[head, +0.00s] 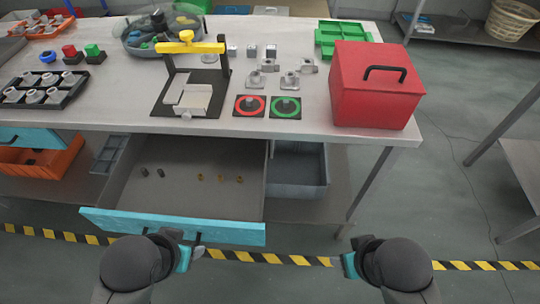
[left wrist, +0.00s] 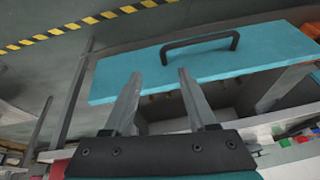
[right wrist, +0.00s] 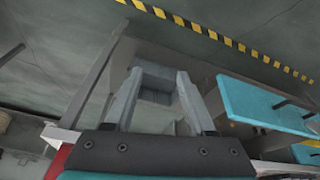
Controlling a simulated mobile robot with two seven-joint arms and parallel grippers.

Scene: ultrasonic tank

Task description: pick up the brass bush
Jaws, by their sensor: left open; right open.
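Three small brass bushes, left (head: 200,177), middle (head: 221,178) and right (head: 239,180), stand in a row on the floor of the open drawer (head: 150,205) under the bench. Two dark grey small cylinders (head: 152,172) are in the same drawer, to their left. My left gripper (head: 198,252) is open and empty in front of the drawer's blue front; its fingers (left wrist: 160,78) also show in the left wrist view, with the drawer front and its handle beyond. My right gripper (head: 337,262) is open and empty, right of the drawer; its fingers show in the right wrist view (right wrist: 158,78).
The bench top (head: 120,105) overhangs the back of the drawer. It carries a red box (head: 375,95), a yellow-topped press (head: 190,48) and several fittings. A grey bin (head: 298,170) stands right of the drawer. The blue drawer front (head: 175,226) has a dark handle. The floor in front is clear.

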